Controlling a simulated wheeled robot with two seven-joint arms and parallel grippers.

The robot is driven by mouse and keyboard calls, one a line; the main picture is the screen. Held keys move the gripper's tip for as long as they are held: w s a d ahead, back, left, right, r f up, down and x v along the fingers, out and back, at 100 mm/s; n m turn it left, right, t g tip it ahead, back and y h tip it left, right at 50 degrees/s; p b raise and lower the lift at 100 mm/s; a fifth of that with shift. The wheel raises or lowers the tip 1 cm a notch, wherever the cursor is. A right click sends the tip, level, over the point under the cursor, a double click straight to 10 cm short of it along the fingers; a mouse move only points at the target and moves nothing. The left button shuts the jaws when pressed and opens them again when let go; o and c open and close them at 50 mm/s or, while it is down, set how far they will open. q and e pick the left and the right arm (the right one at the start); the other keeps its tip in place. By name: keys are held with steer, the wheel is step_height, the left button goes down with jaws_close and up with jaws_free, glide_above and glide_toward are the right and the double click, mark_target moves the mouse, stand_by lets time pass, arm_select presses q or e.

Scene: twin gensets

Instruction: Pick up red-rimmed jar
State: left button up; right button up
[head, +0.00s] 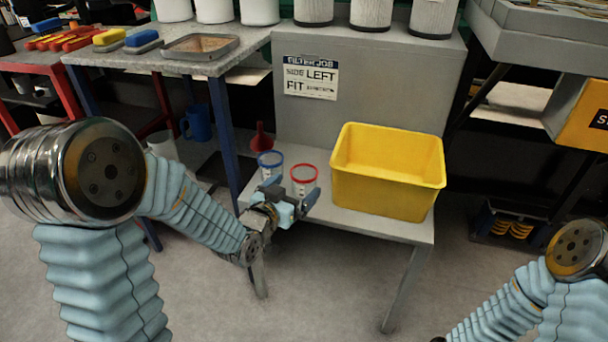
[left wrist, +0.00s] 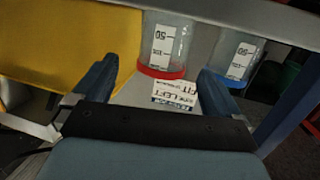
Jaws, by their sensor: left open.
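The red-rimmed jar (head: 304,180) is clear with a white scale label and stands on the small grey table (head: 380,226), left of the yellow bin. A blue-rimmed jar (head: 270,163) stands just left of it. My left gripper (head: 291,194) is open in front of the two jars and partly covers their lower parts. In the left wrist view, which shows the scene upside down, the red-rimmed jar (left wrist: 167,42) appears between the open fingers, beyond their tips. The blue-rimmed jar (left wrist: 236,55) is beside the right-hand finger there. My right gripper is not in view.
The yellow bin (head: 387,180) stands close on the right of the jars. A red funnel (head: 262,139) is behind them. A panel with a "FILTER JOB, SIDE LEFT" sign (head: 310,77) rises behind. A workbench (head: 178,60) with a blue leg is on the left.

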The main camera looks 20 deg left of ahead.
mark_target(310, 172)
arm_select(q)
steer(key=x, duration=0.3)
steer(key=p+x, duration=0.1)
steer(key=x, duration=0.2)
steer(key=shift+w+a, duration=0.1)
steer(key=shift+a, duration=0.1)
steer(key=shift+c, duration=0.2)
steer(key=c, duration=1)
